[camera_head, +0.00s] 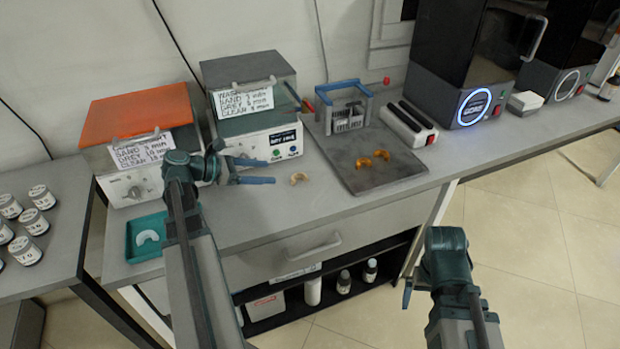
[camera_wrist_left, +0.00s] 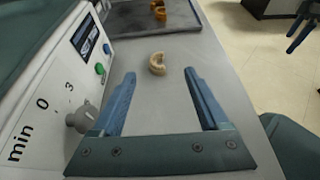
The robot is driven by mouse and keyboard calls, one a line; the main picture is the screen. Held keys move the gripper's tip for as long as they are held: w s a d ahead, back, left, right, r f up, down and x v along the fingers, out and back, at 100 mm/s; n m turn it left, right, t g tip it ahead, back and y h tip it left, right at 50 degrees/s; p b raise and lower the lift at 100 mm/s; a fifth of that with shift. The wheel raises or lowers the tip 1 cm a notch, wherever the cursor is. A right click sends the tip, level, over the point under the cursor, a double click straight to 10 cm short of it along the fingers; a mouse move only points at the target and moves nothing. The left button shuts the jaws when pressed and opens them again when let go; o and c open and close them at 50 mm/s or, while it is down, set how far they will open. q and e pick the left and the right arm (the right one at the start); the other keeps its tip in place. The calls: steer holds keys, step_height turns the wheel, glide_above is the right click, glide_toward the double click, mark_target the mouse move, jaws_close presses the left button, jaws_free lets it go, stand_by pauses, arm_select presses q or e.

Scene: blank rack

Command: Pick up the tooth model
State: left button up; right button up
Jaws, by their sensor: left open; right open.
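A tan, horseshoe-shaped tooth model (camera_head: 299,178) lies alone on the grey bench top, right of my left gripper. It also shows in the left wrist view (camera_wrist_left: 157,64), ahead of and between the two blue fingers. My left gripper (camera_head: 272,171) is open and empty, low over the bench in front of the grey machine. The fingers are apart from the tooth model. Orange tooth models (camera_head: 373,158) lie on the dark tray. A white tooth model (camera_head: 147,238) lies in the teal tray. My right gripper (camera_head: 408,285) is open and empty in front of the bench; its far finger is partly hidden.
Two boxy machines, one orange-lidded (camera_head: 137,115) and one grey-lidded (camera_head: 248,70), stand behind my left gripper. The dark tray (camera_head: 400,178) carries a blue-handled rack (camera_head: 345,105). The teal tray (camera_head: 138,252) is at the bench's left front. Bare bench lies around the tan model.

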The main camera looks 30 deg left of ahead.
arm_select(q)
steer(key=b, duration=0.2)
glide_toward(302, 174)
steer(key=d, duration=0.1)
steer(key=w+d+f, duration=0.1)
steer(key=shift+w+d, duration=0.25)
steer(key=shift+w, duration=0.05)
steer(key=shift+w+d, duration=0.35)
steer(key=shift+w, duration=0.1)
steer(key=shift+w+d+f+b, duration=0.1)
steer(key=shift+w+f+b, duration=0.3)
steer(key=shift+b, duration=0.2)
steer(key=b+x, duration=0.1)
steer(key=x, duration=0.2)
steer(key=shift+w+f+b, duration=0.25)
steer(key=shift+f+b, duration=0.05)
steer(key=shift+b, duration=0.05)
steer(key=shift+w+d, duration=0.2)
steer(key=shift+w, duration=0.1)
jaws_close()
